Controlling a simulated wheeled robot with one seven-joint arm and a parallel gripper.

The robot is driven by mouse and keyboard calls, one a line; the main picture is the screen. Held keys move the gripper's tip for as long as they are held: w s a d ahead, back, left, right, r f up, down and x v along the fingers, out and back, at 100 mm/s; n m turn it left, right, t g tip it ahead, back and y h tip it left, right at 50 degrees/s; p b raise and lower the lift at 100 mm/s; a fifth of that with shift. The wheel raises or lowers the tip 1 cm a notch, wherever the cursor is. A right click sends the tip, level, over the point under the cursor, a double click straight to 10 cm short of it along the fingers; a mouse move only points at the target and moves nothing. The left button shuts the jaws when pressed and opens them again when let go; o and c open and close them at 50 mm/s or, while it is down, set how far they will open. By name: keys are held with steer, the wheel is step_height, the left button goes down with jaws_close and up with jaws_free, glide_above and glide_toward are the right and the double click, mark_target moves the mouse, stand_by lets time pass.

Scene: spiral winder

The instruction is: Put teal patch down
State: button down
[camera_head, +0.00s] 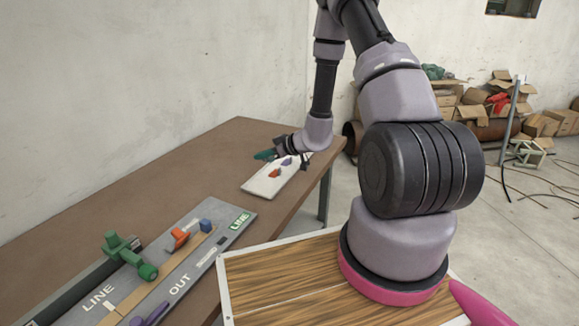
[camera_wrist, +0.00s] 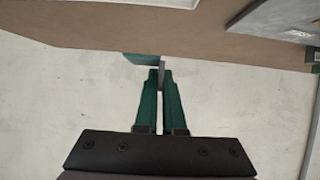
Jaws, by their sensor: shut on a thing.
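My gripper (camera_wrist: 160,72) has teal-green fingers, nearly together and shut on the teal patch (camera_wrist: 140,58). The patch shows just beyond the fingertips as a small teal block with a narrow grey part between the tips. In the head view my gripper (camera_head: 265,155) is beside the far left end of a pale tray (camera_head: 256,188) on the brown table. There, the patch and the teal fingers cannot be told apart. An orange piece (camera_head: 275,173) and a blue-purple piece (camera_head: 287,161) lie on the tray.
A grey panel (camera_head: 232,222) marked LINE and OUT lies nearer on the table, with a green piece (camera_head: 122,250), an orange piece (camera_head: 177,239) and a blue block (camera_head: 205,225). The brown table (camera_head: 190,165) is bare left of the tray. A wall stands behind.

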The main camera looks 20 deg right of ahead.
steer(key=f, duration=0.2)
steer(key=a+f, duration=0.1)
steer(key=f, duration=0.3)
steer(key=shift+w+a+f, duration=0.15)
steer(key=shift+a+f, duration=0.15)
steer(key=shift+f, duration=2.25)
steer(key=shift+f, duration=0.15)
steer(key=c, duration=1)
jaws_free()
